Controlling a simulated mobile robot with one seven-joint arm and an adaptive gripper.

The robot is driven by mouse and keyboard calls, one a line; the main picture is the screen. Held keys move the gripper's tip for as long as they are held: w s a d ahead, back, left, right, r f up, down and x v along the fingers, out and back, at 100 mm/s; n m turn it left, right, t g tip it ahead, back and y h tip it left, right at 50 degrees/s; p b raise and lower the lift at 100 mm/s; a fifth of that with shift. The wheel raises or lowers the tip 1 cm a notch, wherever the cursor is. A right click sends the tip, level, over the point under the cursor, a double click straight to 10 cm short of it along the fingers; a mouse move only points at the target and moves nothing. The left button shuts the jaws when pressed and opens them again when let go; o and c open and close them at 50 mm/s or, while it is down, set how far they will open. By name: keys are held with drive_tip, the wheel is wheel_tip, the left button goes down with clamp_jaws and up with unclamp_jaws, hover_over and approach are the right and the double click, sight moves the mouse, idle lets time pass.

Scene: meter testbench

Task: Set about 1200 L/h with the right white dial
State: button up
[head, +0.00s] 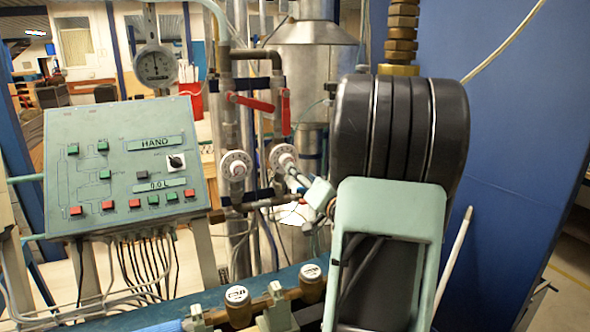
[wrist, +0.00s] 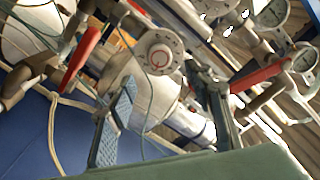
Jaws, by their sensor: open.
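The right white dial (head: 283,157) is a round white knob on the pipework, with its lower right edge close to my gripper (head: 296,180). The left white dial (head: 236,165) is beside it on a vertical pipe, clear of my gripper. In the wrist view, a white dial (wrist: 158,55) with a red ring and small markings lies beyond and between the fingertips of my gripper (wrist: 163,85). The fingers are spread apart and hold nothing. I cannot tell whether a finger touches the dial. The dial's setting is too small to read.
Red valve levers (head: 250,103) sit above the dials. A round gauge (head: 155,66) stands at the upper left. A green control panel (head: 125,165) fills the left side. Brown pipe fittings with white-capped meters (head: 237,295) run along the bottom. A blue wall (head: 520,120) is at right.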

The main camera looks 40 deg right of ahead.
drive_tip(key=shift+v, duration=1.5)
drive_tip(key=shift+w, duration=0.15)
